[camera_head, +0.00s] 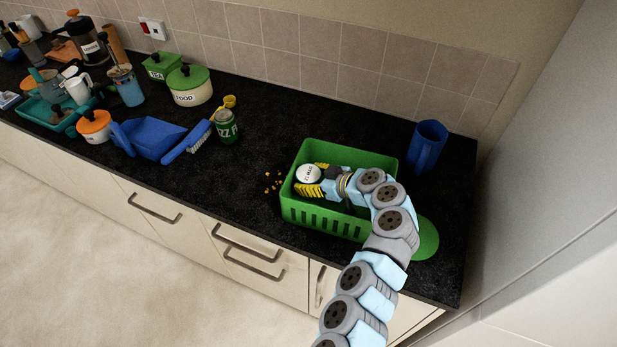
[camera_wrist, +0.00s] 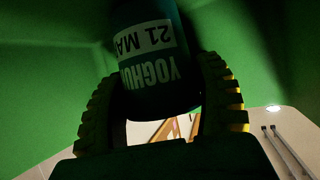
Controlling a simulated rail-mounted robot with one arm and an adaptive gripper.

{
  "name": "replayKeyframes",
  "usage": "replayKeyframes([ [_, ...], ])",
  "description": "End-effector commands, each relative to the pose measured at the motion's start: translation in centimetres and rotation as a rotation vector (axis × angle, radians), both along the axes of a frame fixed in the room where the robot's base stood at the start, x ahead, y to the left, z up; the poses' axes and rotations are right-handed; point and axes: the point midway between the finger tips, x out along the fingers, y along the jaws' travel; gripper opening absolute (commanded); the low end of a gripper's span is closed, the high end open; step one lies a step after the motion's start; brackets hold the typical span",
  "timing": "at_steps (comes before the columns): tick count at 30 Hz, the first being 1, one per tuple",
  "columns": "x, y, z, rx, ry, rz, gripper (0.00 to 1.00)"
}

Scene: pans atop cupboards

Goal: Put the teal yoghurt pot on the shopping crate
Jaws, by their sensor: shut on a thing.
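The shopping crate (camera_head: 322,217) is a green open box with a slotted front wall on the dark worktop in the head view. My gripper (camera_head: 313,177) reaches into its left part from the right, yellow fingers shut on the yoghurt pot. The pot's round white top (camera_head: 307,173) shows between the fingers; its side is hidden there. In the wrist view the dark teal pot (camera_wrist: 158,92) with a white label reading YOGHURT sits between both fingers (camera_wrist: 160,105), inside green walls. I cannot tell whether its base touches the crate floor.
A blue mug (camera_head: 427,147) stands behind the crate on the right. A green round thing (camera_head: 427,240) lies at its right side.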

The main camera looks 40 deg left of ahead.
Motion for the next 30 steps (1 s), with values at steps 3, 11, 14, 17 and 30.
replayKeyframes([
  [3, 0.0, 0.03, -0.21, 0.001, 0.0, 0.0, 0.28],
  [11, -0.04, 0.07, -0.41, 0.001, -0.001, 0.0, 0.28],
  [14, -0.05, 0.08, -0.59, 0.001, 0.0, 0.001, 0.28],
  [17, -0.06, 0.06, -0.44, 0.0, 0.0, 0.001, 0.97],
  [30, -0.05, 0.03, -0.02, 0.0, 0.0, 0.001, 0.99],
])
